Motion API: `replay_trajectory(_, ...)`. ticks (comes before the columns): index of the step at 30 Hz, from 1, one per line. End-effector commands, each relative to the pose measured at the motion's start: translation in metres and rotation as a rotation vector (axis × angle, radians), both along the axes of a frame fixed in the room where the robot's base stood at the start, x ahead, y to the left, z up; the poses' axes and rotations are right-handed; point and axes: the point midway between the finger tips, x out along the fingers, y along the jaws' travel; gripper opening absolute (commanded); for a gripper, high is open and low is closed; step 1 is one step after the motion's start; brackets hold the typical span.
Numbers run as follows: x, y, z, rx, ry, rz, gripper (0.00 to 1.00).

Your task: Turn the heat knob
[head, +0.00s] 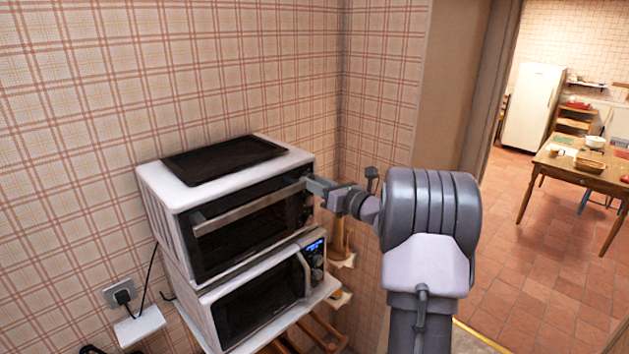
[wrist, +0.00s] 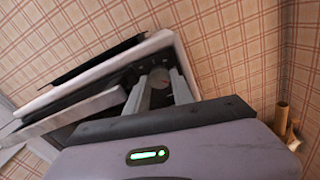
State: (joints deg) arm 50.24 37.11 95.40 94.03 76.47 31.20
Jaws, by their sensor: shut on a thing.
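The upper oven (head: 240,240) is a white toaster oven with a dark glass door, a long handle and a control panel at its right end. My gripper (head: 312,185) reaches the upper part of that panel from the right. In the wrist view, my gripper (wrist: 160,88) has its two grey fingers on either side of a round grey heat knob (wrist: 159,77) and is shut on it. The knob's marking is too blurred to read. In the head view the gripper hides the knob.
A black tray (head: 225,157) lies on top of the oven. A white microwave (head: 255,308) with a lit blue display stands directly below it. The plaid wall is close behind and to the right. A doorway on the right opens to a tiled room with a wooden table (head: 583,177).

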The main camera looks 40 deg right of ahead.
Motion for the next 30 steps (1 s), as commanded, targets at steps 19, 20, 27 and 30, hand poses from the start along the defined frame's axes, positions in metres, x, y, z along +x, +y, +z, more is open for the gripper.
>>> replay_trajectory(19, -0.0001, -0.0001, -0.0002, 0.004, 0.0, 0.0, 0.5)
replay_trajectory(20, 0.0, -0.0001, -0.0002, 0.004, 0.0, 0.0, 0.5)
replay_trajectory(27, 0.0, 0.0, -0.0011, -0.011, -0.002, 0.0, 0.5)
replay_trajectory(30, -0.0001, -0.0002, -0.0065, -0.112, -0.01, 0.0, 0.5)
